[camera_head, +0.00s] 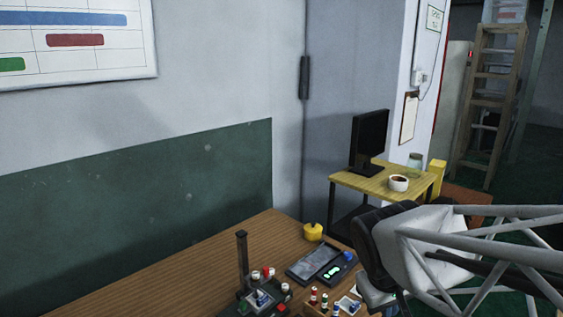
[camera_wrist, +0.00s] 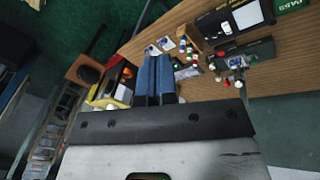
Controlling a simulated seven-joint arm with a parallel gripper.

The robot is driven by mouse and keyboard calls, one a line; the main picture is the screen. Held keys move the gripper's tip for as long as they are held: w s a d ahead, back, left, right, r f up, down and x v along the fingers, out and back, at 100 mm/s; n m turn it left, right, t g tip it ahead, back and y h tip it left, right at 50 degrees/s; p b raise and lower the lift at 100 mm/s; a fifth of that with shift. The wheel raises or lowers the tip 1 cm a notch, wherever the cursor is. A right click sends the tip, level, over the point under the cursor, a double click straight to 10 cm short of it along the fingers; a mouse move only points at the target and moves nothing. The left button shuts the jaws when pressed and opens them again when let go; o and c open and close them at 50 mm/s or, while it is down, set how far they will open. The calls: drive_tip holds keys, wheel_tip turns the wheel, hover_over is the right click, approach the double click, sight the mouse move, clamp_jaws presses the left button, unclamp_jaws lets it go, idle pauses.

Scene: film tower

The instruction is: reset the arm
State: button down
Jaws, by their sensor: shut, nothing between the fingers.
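My gripper (camera_wrist: 158,82) shows in the wrist view as two blue fingers side by side, shut with nothing between them. The fingertips appear over or near the edge of a wooden desk (camera_wrist: 285,78), but the height above it is hard to tell. The desk (camera_head: 205,262) also shows in the camera_head view at the bottom. The gripper's fingers do not show in the camera_head view.
The desk holds a dark device with an upright post (camera_head: 242,262), a yellow round object (camera_head: 313,232), a dark tray (camera_head: 315,262) and several small bottles. Behind stand a yellow-topped table (camera_head: 350,183) with a monitor (camera_head: 368,140) and cup (camera_head: 398,183), and a ladder (camera_head: 490,110).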

drive_tip(key=s+r+m+y, duration=0.1)
drive_tip(key=s+m+y, duration=0.1)
drive_tip(key=s, duration=0.5)
drive_tip(key=shift+a+r+m, duration=0.2)
drive_tip(key=shift+r+m, duration=0.15)
drive_tip(key=shift+m, duration=0.05)
